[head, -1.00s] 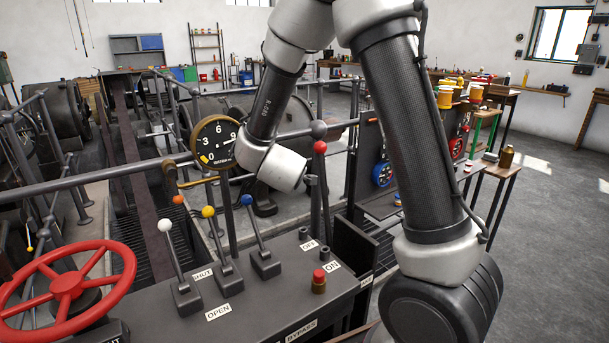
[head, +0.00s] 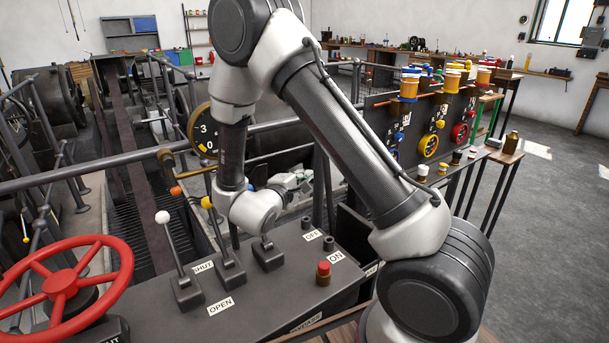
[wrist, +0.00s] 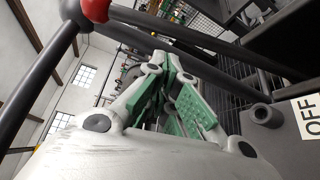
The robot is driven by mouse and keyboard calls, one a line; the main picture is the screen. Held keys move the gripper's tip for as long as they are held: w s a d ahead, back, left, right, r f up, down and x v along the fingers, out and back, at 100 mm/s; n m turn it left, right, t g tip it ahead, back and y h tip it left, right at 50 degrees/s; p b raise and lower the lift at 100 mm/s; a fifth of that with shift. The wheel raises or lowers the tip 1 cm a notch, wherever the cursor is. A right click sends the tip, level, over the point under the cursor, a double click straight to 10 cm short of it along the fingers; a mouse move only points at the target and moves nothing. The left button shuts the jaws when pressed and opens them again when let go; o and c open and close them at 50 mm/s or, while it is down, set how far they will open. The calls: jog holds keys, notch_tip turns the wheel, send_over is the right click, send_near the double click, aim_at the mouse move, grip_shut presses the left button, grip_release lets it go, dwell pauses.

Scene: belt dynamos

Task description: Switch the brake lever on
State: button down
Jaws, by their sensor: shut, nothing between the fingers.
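The red-knobbed lever beside the OFF and ON plates is mostly hidden behind my arm in the head view. Its red knob (wrist: 95,8) shows at the top left of the wrist view, in front of a dark ball joint. The OFF plate (head: 312,235) and ON plate (head: 336,257) lie on the grey console, each beside a short dark peg. My gripper (head: 297,181) is above the console's far edge, behind my wrist. In the wrist view its green-padded fingers (wrist: 165,68) are shut and empty, apart from the red knob.
Three smaller levers stand on the console (head: 260,300); the white knob (head: 162,217) is clear, my wrist overlaps the rightmost lever. A red handwheel (head: 60,285) is at left and a red-topped button (head: 323,273) at right. Dark railings (head: 100,172) run behind.

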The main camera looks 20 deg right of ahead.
jog(key=x, duration=0.8)
